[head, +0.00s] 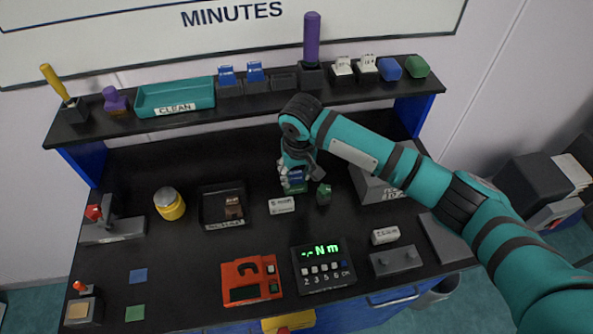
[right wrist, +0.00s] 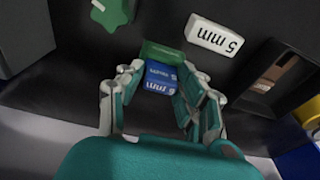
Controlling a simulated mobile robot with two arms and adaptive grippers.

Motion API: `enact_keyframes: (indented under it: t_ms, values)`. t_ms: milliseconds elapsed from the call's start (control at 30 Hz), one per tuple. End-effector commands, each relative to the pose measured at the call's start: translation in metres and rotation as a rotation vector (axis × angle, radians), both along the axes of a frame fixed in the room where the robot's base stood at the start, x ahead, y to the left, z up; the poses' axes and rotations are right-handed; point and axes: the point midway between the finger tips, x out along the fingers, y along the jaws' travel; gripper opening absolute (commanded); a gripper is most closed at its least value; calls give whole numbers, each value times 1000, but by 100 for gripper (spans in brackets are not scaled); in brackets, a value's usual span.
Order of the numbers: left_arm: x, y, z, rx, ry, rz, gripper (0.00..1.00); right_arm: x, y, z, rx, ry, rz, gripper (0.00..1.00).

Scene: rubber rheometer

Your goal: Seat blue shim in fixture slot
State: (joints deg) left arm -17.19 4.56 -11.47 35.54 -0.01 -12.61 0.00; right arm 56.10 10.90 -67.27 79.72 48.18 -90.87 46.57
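The blue shim (right wrist: 160,77), a small block with white lettering, sits between the fingertips of my right gripper in the right wrist view. The right gripper (head: 295,178) points down over the middle of the bench, its fingers close against both sides of the shim. The blue shim also shows in the head view (head: 296,175), partly hidden by the fingers. A green block (right wrist: 160,52) lies right against the shim, just beyond it; it shows under the fingers in the head view (head: 297,188). I cannot make out the slot itself. My left gripper is out of view.
A white "5 mm" label (right wrist: 213,35) lies near the shim. A green knob (head: 323,194) stands close to the right of the gripper. A dark tray (head: 209,192) with a brown piece is to the left. An orange device (head: 238,292) and digital display (head: 322,268) are in front.

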Motion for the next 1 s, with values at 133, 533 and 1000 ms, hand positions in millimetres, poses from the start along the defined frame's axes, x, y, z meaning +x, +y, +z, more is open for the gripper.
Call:
enact_keyframes:
  t_ms: [133,533,1000]
  values:
    - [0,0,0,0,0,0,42,0,0,1,1,-1,0,56]
    - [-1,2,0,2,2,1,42,0,0,6,1,-1,0,62]
    - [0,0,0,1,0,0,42,-13,-3,93,2,-3,2,62]
